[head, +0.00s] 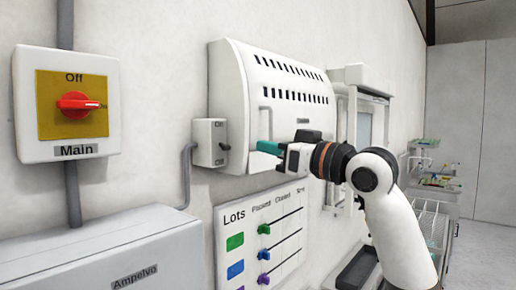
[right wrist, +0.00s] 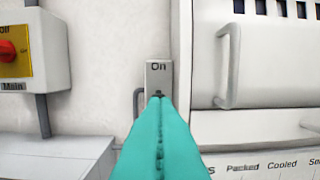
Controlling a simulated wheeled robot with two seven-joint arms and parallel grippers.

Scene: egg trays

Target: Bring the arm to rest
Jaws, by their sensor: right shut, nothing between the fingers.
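My right gripper (head: 262,153) is raised in front of the wall in the head view, its teal fingers pointing left toward a small On/Off switch box (head: 210,143). The fingers (right wrist: 159,100) are shut with nothing between them. In the right wrist view the fingertips overlap the lower front of the switch box (right wrist: 158,72), just below the word "On". I cannot tell whether they touch it. The switch lever is mostly hidden behind the fingertips. My left gripper is in neither view.
A white vented machine (head: 265,88) with a handle is on the wall behind the gripper. A main switch (head: 65,141) with a red knob is at left, above a grey cabinet (head: 120,262). A lots board (head: 262,236) hangs below. Wire racks (head: 432,222) stand at right.

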